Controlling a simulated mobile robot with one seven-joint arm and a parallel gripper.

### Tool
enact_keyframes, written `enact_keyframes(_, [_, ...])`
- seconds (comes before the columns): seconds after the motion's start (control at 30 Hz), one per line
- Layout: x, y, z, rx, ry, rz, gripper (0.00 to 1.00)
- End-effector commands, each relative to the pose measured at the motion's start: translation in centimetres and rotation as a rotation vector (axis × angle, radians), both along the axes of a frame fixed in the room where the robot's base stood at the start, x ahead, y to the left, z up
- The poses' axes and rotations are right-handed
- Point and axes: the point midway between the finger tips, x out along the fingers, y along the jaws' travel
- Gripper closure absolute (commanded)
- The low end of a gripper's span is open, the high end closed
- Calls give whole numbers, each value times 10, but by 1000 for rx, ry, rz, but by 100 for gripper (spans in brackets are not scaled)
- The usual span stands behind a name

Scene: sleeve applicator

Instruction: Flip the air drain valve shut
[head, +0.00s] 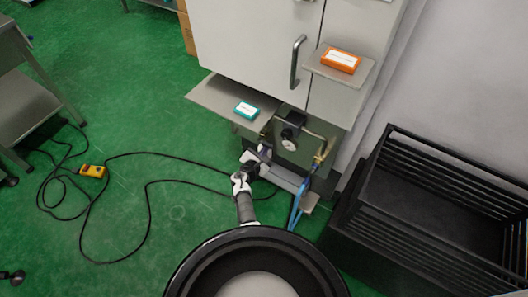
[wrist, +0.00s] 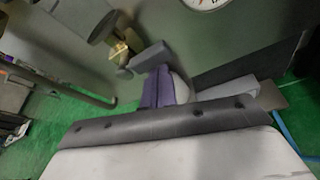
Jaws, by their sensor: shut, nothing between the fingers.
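In the wrist view a small brass valve fitting (wrist: 118,50) sits under the grey air unit. A grey lever-like piece (wrist: 150,56) lies beside it, angled up to the right. I take this to be the drain valve, but its exact position is hard to read. My gripper (wrist: 158,75) is shut and empty, its purple fingers just below the grey piece. I cannot tell whether they touch it. In the head view my gripper (head: 264,153) is at the left front of the unit, and the valve is too small to make out there.
A pressure gauge (wrist: 205,2) is on the panel above. Blue hoses (head: 298,203) hang at the right of the unit. A teal box (head: 246,109) lies on the side shelf. A black slatted crate (head: 375,220) stands at right. A black cable (head: 150,205) crosses the green floor.

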Motion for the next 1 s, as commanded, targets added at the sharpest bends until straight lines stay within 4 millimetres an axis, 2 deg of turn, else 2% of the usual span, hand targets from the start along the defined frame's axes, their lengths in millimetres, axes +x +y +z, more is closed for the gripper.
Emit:
enact_keyframes(0.3, [1, 6, -47, 1, 3, 1, 100])
enact_keyframes(0.4, [-18, 19, -30, 4, 3, 5, 100])
enact_keyframes(0.7, [-62, 51, -13, 3, 4, 4, 100])
enact_keyframes(1.0, [-76, 61, -6, 2, 4, 2, 100])
